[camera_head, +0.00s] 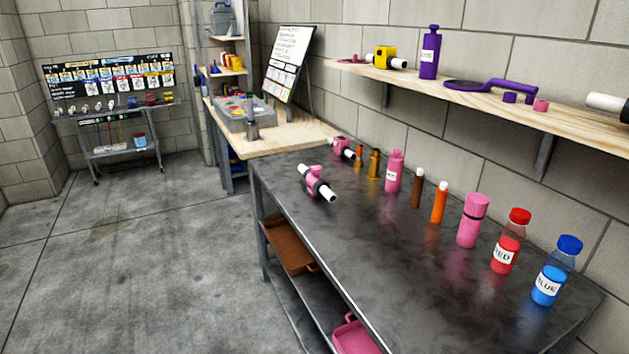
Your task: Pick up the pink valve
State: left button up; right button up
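A pink valve (314,181) with black rings and white pipe ends lies on the dark metal table (335,232), near its left edge. A second pink valve-like piece (342,147) with a black and white end lies farther back on the same table, near the wall. Neither of my grippers shows in the head view.
Bottles stand along the table's wall side, including a pink bottle (394,171), a red bottle (509,242) and a blue bottle (554,273). A wooden shelf (475,97) overhangs the table. The concrete floor (150,260) at left is clear.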

aim_at(317, 186)
jog(key=i+j+z, duration=0.1)
jog(key=i+j, duration=0.15)
jog(key=i+j+z, duration=0.15)
jog(key=j, duration=0.25)
jog(key=i+j+z, duration=0.1)
jog(key=i+j, duration=0.25)
jog(key=i+j+z, duration=0.1)
jog(key=j, duration=0.35)
jog(key=i+j+z, duration=0.15)
jog(key=i+j, duration=0.15)
jog(key=j, duration=0.1)
